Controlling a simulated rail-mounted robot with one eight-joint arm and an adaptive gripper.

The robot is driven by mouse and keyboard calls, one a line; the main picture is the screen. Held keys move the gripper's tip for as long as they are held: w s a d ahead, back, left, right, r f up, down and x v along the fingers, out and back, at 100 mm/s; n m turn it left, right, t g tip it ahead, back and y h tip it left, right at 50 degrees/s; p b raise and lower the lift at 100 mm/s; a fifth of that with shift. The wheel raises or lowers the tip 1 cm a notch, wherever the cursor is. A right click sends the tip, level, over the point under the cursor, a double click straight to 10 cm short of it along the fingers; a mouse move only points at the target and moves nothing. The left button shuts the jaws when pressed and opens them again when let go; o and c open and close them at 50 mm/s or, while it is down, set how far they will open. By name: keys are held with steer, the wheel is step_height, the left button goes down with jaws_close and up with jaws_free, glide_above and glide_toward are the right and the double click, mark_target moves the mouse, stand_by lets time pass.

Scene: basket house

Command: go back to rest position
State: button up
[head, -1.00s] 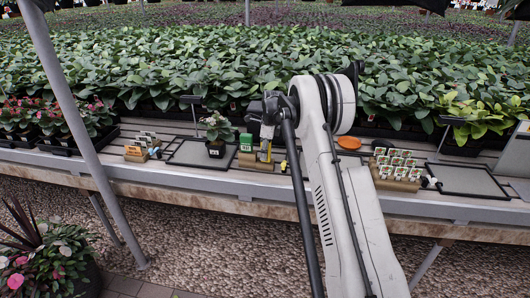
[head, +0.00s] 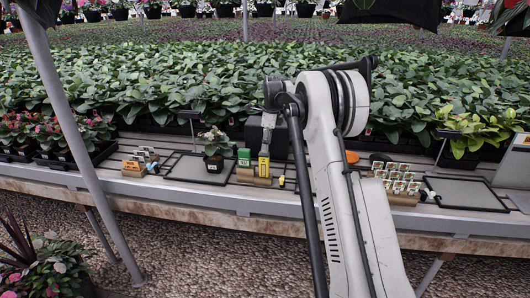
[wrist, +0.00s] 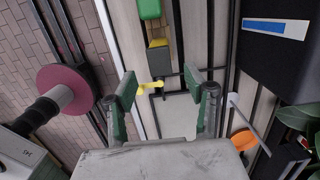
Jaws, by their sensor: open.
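My gripper shows in the wrist view (wrist: 160,92), its two dark green fingers spread apart with nothing held between them. A small yellow piece (wrist: 150,87) shows beyond the gap, against the bench top. In the head view, the end of my arm hangs above the bench close to a yellow block (head: 264,167); the fingertips are hard to make out there. The yellow block stands in a brown holder beside a green block (head: 244,158). Both also show at the top of the wrist view, the yellow one (wrist: 158,43) below the green one (wrist: 149,9).
The bench (head: 130,200) carries a potted plant (head: 213,148), orange tags (head: 133,163), an orange disc (head: 351,157) and a rack of seed packets (head: 400,180). Dense leafy plants fill the back. A slanted metal post (head: 75,130) stands at the left.

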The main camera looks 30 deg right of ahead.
steer(key=shift+s+a+r, duration=0.15)
steer(key=shift+r, duration=0.45)
steer(key=s+a+r+n+t+h, duration=0.1)
steer(key=s+a+r+n+t, duration=0.2)
steer(key=s+a+r+n, duration=1.15)
steer(key=s+a+f+n+t, duration=0.1)
steer(key=s+a+n, duration=0.2)
steer(key=s, duration=0.8)
steer(key=s+a+f+n+t, duration=0.1)
steer(key=s+a+n, duration=0.3)
steer(key=s, duration=0.7)
steer(key=s+a+f+n+t, duration=0.1)
steer(key=s+a+f+n, duration=0.2)
steer(key=s, duration=0.8)
steer(key=shift+a+n, duration=0.25)
steer(key=shift+n, duration=0.2)
